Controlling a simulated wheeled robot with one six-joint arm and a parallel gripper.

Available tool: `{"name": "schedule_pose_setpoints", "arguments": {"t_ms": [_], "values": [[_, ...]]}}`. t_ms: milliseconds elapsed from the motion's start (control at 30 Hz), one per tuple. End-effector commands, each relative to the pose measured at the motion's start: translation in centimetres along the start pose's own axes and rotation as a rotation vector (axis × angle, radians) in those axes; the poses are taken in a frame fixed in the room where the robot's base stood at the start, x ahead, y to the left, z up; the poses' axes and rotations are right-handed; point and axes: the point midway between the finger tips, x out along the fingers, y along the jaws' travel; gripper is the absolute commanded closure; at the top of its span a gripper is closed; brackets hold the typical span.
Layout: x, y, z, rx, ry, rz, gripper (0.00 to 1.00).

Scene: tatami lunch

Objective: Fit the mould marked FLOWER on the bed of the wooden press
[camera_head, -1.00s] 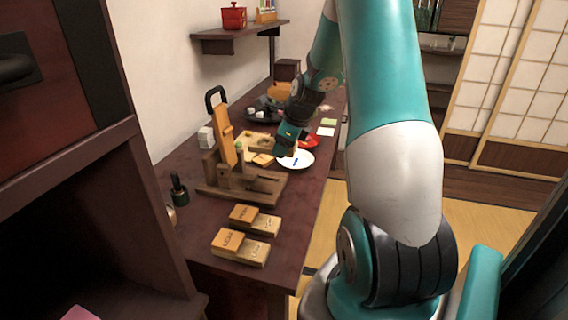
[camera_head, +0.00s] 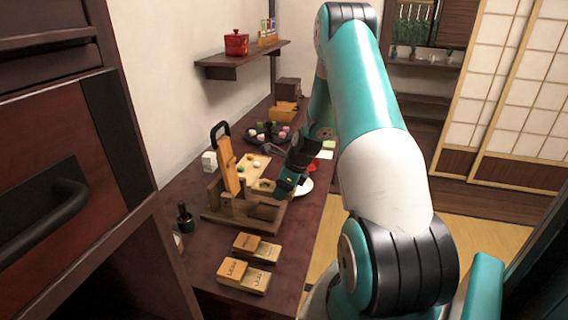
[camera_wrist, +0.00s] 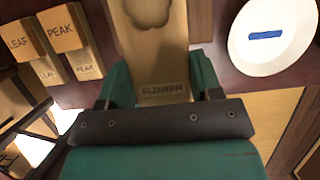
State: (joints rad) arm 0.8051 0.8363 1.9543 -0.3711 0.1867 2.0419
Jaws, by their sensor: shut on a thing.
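In the wrist view my gripper (camera_wrist: 162,82) is shut on the FLOWER mould (camera_wrist: 150,60), a pale wooden block with a flower-shaped hollow and the word FLOWER near the fingers. In the head view my gripper (camera_head: 287,187) hangs at the right end of the wooden press (camera_head: 225,212), close to its base. The press has a raised orange-brown lever with a black handle. The mould is mostly hidden by my gripper in the head view. Whether it touches the press bed cannot be told.
LEAF blocks (camera_head: 243,276) and PEAK blocks (camera_head: 256,246) lie in front of the press. A white plate (camera_head: 305,188) is right of my gripper; the wrist view shows it with a blue strip on it. A dark tray (camera_head: 262,140) of sweets stands behind. A dark stamp-like tool (camera_head: 185,218) stands left.

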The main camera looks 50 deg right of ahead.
Motion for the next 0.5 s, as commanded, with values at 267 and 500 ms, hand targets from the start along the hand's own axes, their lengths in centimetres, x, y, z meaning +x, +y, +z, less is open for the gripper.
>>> {"name": "schedule_pose_setpoints", "arguments": {"t_ms": [267,500], "values": [[1.9,0.1,-0.9,0.002,0.0,0.002,0.69],[4.1,0.1,-1.8,0.002,0.0,0.002,0.69]]}}
